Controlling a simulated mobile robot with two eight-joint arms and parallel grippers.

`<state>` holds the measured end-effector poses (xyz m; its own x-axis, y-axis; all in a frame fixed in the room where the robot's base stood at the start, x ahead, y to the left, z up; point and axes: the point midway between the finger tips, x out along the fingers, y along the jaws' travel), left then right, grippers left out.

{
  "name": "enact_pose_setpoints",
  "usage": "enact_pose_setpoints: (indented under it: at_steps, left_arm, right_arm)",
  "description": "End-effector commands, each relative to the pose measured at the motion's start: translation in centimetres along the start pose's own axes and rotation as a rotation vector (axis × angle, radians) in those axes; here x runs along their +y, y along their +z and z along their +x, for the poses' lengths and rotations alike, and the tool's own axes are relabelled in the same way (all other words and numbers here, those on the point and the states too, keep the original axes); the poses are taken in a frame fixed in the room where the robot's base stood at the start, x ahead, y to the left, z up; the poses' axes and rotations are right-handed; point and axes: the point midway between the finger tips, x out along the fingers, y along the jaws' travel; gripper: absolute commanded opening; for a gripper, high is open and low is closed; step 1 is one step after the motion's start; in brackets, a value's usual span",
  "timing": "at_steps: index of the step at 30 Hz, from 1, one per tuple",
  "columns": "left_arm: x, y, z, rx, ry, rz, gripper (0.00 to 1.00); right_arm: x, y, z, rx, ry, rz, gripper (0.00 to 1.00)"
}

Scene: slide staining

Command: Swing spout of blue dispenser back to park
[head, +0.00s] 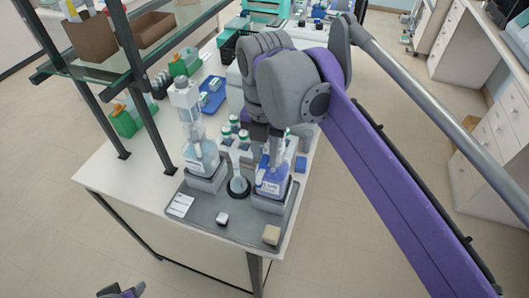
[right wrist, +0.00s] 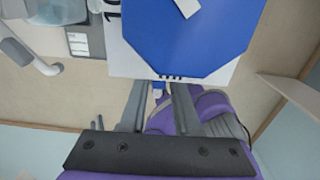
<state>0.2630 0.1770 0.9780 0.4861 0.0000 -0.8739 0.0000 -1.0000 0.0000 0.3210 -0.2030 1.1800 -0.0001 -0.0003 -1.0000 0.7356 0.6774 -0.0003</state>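The blue dispenser (head: 271,182), a clear bottle with blue liquid and a white label, stands in a grey holder at the right of the grey tray. My right gripper (head: 275,147) is at its top and hides the head and most of the spout. In the right wrist view, the large blue shape (right wrist: 190,40) lies just beyond the fingertips. The two fingers of my right gripper (right wrist: 158,86) are apart; a small blue and pale part shows between them, and contact is unclear. My left gripper (head: 122,291) is cut off at the bottom edge.
A second dispenser (head: 202,158) with pale liquid stands left on the grey tray (head: 205,222). Several green-capped bottles (head: 226,134) stand behind. A shelf frame (head: 135,65) rises at the left.

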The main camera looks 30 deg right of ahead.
Motion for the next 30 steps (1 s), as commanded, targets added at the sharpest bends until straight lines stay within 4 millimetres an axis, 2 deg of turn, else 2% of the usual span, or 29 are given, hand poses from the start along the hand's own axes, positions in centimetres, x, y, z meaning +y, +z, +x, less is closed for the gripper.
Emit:
enact_pose_setpoints:
  at_steps: [1,3,14,17,24,30]
  left_arm:
    - [0.0,0.0,0.0,0.0,0.0,0.0,0.5]
    - [0.0,0.0,0.0,0.0,0.0,0.0,0.5]
    - [0.0,0.0,0.0,0.0,0.0,0.0,0.5]
    - [0.0,-0.1,-0.1,0.001,0.0,0.0,0.5]
    - [0.0,-0.6,-0.4,0.006,0.0,0.0,0.5]
    - [0.0,-1.0,-0.7,0.01,0.0,0.0,0.5]
  right_arm:
    - [0.0,0.0,0.0,0.0,0.0,0.0,0.41]
    - [0.0,0.0,0.0,0.0,0.0,0.001,0.53]
    - [0.0,0.0,-0.5,0.0,0.0,0.001,0.53]
    - [0.0,0.0,-1.7,0.0,0.0,0.001,0.53]
    - [0.1,0.1,-6.7,-0.001,0.001,0.001,0.53]
    - [0.1,0.1,-9.8,-0.001,0.001,0.001,0.53]
